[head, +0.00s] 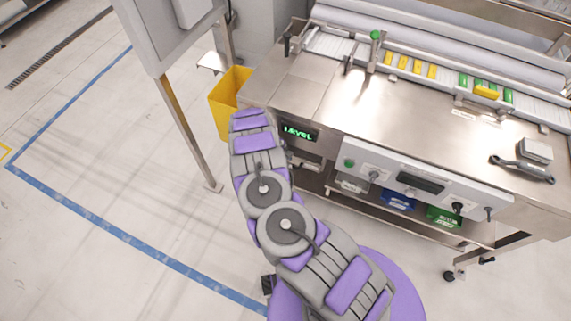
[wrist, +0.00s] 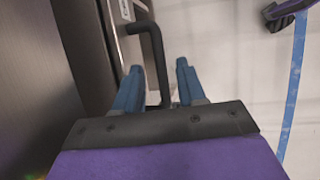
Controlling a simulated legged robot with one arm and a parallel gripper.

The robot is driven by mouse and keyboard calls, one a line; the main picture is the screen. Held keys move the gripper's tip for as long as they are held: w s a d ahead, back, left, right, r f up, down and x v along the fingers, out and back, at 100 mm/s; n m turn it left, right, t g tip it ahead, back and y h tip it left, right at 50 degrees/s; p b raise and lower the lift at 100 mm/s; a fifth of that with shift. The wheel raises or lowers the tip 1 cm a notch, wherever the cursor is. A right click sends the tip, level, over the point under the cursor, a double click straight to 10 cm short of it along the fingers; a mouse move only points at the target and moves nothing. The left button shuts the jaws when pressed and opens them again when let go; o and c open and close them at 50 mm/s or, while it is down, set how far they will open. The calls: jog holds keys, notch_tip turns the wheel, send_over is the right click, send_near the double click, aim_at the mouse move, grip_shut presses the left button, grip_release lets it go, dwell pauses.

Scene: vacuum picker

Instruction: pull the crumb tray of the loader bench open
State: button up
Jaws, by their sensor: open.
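The loader bench (head: 290,90) is a steel-topped bench in the head view. Below its green LEVEL display is a recessed front that seems to be the crumb tray (head: 306,159), partly hidden by my arm. In the wrist view a dark bent bar handle (wrist: 154,50) stands out from a metal front. My gripper (wrist: 158,88) is open, with one blue finger on each side of the handle's lower part. I cannot tell whether either finger touches it. In the head view my arm hides the gripper.
A yellow bin (head: 229,100) stands left of the bench, near a cabinet post (head: 185,125). A control panel (head: 410,180) is to the right, with blue (head: 398,200) and green (head: 444,216) bins below it. Open floor lies left of my arm.

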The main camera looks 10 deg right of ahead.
jog(key=shift+d+f, duration=0.35)
jog(key=shift+f, duration=0.25)
jog(key=shift+a, duration=0.1)
jog(key=shift+c, duration=0.3)
grip_shut()
